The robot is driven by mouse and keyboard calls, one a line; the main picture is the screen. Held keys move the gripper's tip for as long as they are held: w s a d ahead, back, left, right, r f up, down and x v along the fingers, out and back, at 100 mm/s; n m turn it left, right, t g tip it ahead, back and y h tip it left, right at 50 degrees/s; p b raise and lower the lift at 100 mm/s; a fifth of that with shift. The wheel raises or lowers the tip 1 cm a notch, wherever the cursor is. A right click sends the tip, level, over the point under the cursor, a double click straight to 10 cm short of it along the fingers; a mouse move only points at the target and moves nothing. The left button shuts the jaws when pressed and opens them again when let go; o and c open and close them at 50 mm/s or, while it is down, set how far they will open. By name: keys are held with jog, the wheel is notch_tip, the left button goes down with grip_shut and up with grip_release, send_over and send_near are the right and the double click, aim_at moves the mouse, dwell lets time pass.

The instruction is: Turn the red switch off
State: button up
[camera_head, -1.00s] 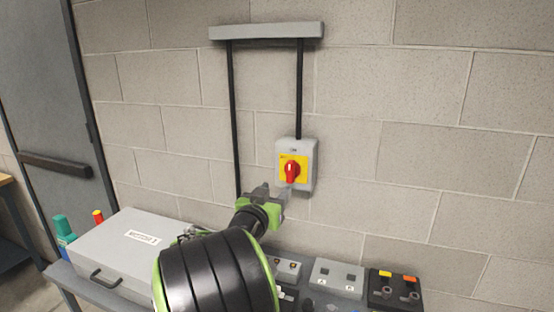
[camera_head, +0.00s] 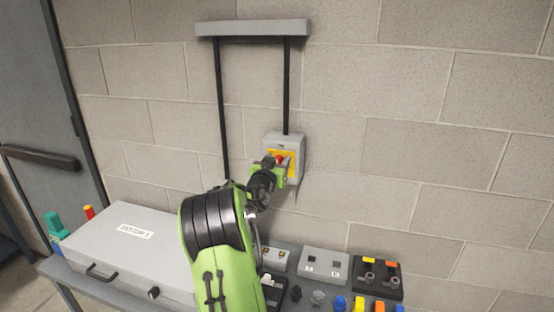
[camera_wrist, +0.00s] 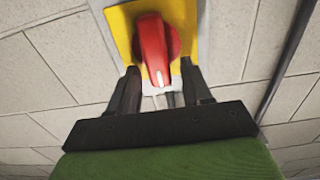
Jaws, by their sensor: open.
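The red switch (camera_head: 279,159) is a rotary knob on a yellow plate (camera_head: 291,169) in a grey box (camera_head: 298,143) on the block wall. In the head view my gripper (camera_head: 275,165) is in front of it and covers part of it. In the wrist view the red knob (camera_wrist: 154,45) has a white mark at its near end, close to upright in the picture. My gripper (camera_wrist: 158,78) is open there, one finger on each side of the knob's near end. I cannot tell whether the fingers touch it.
A bench below the wall holds a grey case (camera_head: 130,246) at the left and several small control boxes, one a grey box (camera_head: 323,265) and one black (camera_head: 377,275). Black conduits (camera_head: 222,110) run up the wall. A door (camera_head: 35,80) stands at the left.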

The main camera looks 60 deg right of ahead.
jog(key=shift+a, duration=0.1)
jog(key=shift+c, duration=0.2)
grip_shut()
jog(key=shift+w+n, duration=0.1)
jog(key=shift+n, duration=0.2)
jog(key=shift+w+a+f+n+b, duration=0.15)
jog(key=shift+w+f+n, duration=0.25)
jog(key=shift+n, duration=2.5)
jog(key=shift+w+f+n+b, duration=0.3)
jog(key=shift+w+f+n, duration=0.1)
jog(key=shift+n, duration=2.5)
jog(key=shift+w+a+f+n+b, duration=0.15)
jog(key=shift+w+f+n, duration=0.25)
jog(key=shift+n, duration=2.5)
